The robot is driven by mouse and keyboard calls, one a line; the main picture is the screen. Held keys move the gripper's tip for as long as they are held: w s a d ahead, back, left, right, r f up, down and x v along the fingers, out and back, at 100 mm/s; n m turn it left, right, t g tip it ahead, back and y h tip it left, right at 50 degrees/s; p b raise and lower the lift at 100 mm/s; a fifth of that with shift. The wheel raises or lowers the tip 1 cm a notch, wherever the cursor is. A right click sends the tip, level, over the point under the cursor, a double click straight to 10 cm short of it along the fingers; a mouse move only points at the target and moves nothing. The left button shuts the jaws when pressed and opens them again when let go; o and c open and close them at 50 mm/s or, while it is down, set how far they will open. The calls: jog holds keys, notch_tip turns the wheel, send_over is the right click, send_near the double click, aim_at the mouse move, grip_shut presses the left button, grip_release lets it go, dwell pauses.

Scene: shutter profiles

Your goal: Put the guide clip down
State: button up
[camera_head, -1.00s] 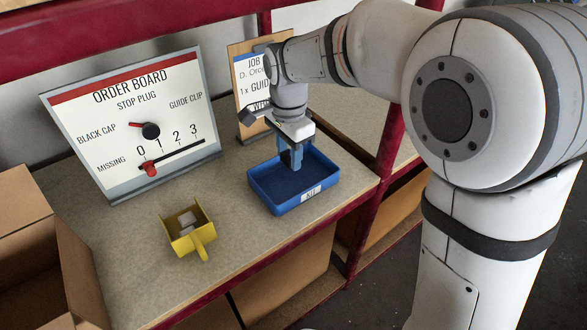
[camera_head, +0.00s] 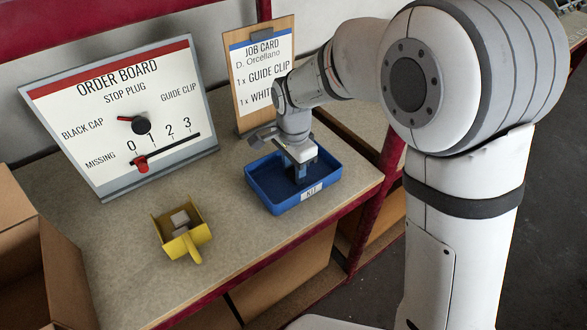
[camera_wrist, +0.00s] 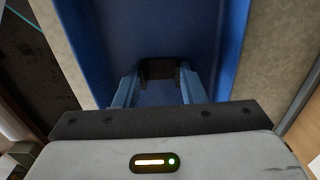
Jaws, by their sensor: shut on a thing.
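My gripper (camera_head: 300,176) points down inside the blue tray (camera_head: 288,204) labelled KIT. In the wrist view, its two blue fingers (camera_wrist: 158,84) are shut on a small dark piece, the guide clip (camera_wrist: 158,70). The blue tray floor (camera_wrist: 150,25) lies behind the clip in that view. The clip is hidden by the gripper and tray wall in the head view. I cannot tell whether it touches the tray floor.
A yellow scoop-like bin (camera_head: 187,243) with pale blocks stands left of the tray. The order board (camera_head: 125,110) and the job card (camera_head: 262,75) stand behind. An open cardboard box (camera_head: 60,270) is at the left. The bench between bin and tray is clear.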

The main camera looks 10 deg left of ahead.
aim_at(293, 171)
jog(key=shift+f, duration=0.15)
jog(key=o, duration=0.9)
notch_tip(293, 171, up, 8)
jog(key=shift+f+p, duration=0.1)
jog(key=shift+p, duration=0.35)
jog(key=s+d+r+n, duration=0.1)
jog(key=d+r, duration=0.1)
jog(key=d, duration=0.5)
jog(key=s+d+r+n, duration=0.1)
jog(key=s+d+n, duration=0.1)
jog(key=d, duration=0.5)
jog(key=s+d+n, duration=0.1)
jog(key=s+d, duration=0.2)
jog(key=d, duration=0.1)
jog(key=s+d+n+t, duration=0.1)
jog(key=s+d+n, duration=0.1)
jog(key=s+d, duration=0.2)
jog(key=s+d+f+n+t, duration=0.1)
jog(key=s+d+n, duration=0.1)
jog(key=s+d, duration=0.2)
jog(key=shift+d, duration=0.9)
